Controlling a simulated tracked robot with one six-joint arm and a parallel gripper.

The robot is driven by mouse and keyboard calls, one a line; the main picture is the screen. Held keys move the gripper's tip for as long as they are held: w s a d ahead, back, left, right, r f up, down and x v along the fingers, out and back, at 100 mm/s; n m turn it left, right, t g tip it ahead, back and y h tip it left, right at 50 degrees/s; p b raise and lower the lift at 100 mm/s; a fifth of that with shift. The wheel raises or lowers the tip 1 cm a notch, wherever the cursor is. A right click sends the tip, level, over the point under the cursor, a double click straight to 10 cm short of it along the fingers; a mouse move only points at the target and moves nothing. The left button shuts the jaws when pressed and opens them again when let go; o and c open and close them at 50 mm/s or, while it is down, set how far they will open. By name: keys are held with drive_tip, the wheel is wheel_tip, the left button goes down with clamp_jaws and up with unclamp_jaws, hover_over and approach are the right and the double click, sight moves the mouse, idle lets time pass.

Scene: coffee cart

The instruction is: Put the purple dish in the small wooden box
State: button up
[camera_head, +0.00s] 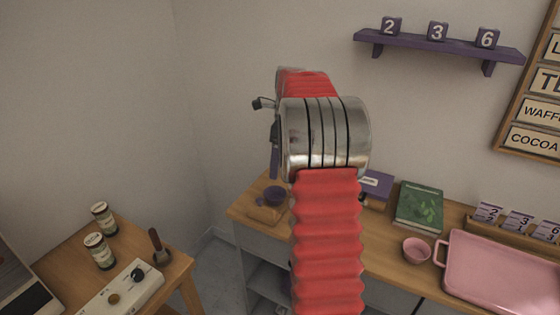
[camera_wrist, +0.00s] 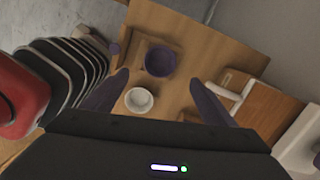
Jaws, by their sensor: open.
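The purple dish (camera_wrist: 160,61) is upright in the wrist view, over the lower right part of the small wooden box (camera_wrist: 139,42). In the head view the dish (camera_head: 275,194) shows at the box (camera_head: 263,214), at the counter's left end. I cannot tell whether it rests on the box floor or on its rim. My gripper (camera_wrist: 160,86) is open and empty, its two dark fingers apart, with the dish beyond them and touching neither. In the head view one finger (camera_head: 274,162) shows above the dish; the rest is hidden by my arm.
A white bowl (camera_wrist: 139,99) stands close to the dish. Along the counter are a green book (camera_head: 419,207), a pink cup (camera_head: 417,250) and a pink tray (camera_head: 500,270). A purple shelf (camera_head: 435,46) hangs above. A side table (camera_head: 175,270) stands left.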

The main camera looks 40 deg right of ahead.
idle(0.3)
drive_tip(key=s+a+r+n+t, duration=0.1)
drive_tip(key=s+a+r+n, duration=0.2)
drive_tip(key=a+n, duration=0.35)
drive_tip(key=s+a+r+n+h, duration=0.1)
drive_tip(key=s+a+r+n, duration=0.15)
drive_tip(key=a, duration=0.65)
drive_tip(key=s+a+r+n+t, duration=0.1)
drive_tip(key=s+a+r+n, duration=0.25)
drive_tip(key=a+n, duration=0.35)
drive_tip(key=s+a+f+n+t, duration=0.1)
drive_tip(key=s+a+f+n, duration=0.1)
drive_tip(key=s+a+n, duration=0.4)
drive_tip(key=s+a+f+n+t, duration=0.1)
drive_tip(key=s+a+f+n, duration=0.2)
drive_tip(key=s+a+n, duration=0.4)
drive_tip(key=shift+s+a+n, duration=0.3)
drive_tip(key=shift+s+a, duration=0.45)
drive_tip(key=shift+a, duration=0.3)
